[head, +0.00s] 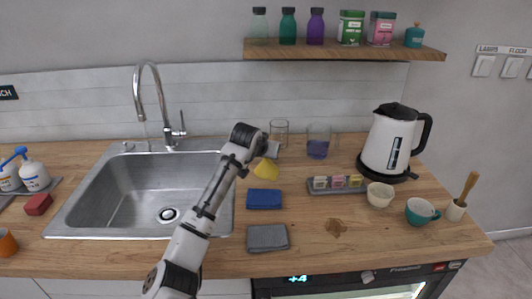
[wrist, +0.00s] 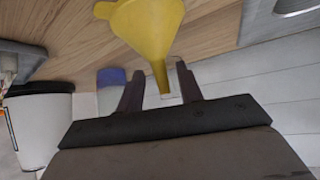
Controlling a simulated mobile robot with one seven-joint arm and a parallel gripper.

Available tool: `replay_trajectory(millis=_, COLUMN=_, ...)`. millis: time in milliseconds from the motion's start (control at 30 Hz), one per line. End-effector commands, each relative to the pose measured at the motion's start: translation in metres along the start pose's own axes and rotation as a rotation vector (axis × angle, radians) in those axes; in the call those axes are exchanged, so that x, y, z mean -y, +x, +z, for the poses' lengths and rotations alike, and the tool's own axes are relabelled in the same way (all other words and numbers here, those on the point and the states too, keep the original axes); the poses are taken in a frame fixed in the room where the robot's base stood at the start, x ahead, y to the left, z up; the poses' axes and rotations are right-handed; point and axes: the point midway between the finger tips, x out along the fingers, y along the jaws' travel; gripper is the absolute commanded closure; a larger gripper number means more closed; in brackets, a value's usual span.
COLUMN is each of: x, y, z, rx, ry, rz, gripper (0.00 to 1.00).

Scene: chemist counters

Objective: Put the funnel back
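The yellow funnel (head: 266,169) is mouth down with its spout up, at the counter behind the blue cloth. In the wrist view the funnel (wrist: 150,28) fills the top middle, its narrow spout pointing toward my gripper. My gripper (head: 269,151) is just above the funnel. In the wrist view my gripper (wrist: 158,74) has its two dark fingers apart, with the spout showing between them and a visible gap on each side. Whether the spout is fully between the fingers or slightly beyond them is hard to tell.
A clear glass (head: 279,128) and a beaker with purple contents (head: 318,146) stand behind the funnel. A blue cloth (head: 264,199) and a grey cloth (head: 267,237) lie in front. The sink (head: 100,215) is left; a tray of small boxes (head: 337,184) and a kettle (head: 388,143) are right.

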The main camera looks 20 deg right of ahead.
Motion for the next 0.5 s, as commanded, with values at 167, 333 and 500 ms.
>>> replay_trajectory(millis=167, x=0.0, y=0.0, z=0.0, rx=0.0, ry=0.0, rz=0.0, gripper=0.63)
replay_trajectory(millis=333, x=0.0, y=-0.003, z=-0.003, rx=-0.001, ry=0.0, rz=0.0, gripper=0.63)
replay_trajectory(millis=500, x=0.0, y=-0.027, z=-0.001, rx=-0.004, ry=0.001, rz=0.001, gripper=0.63)
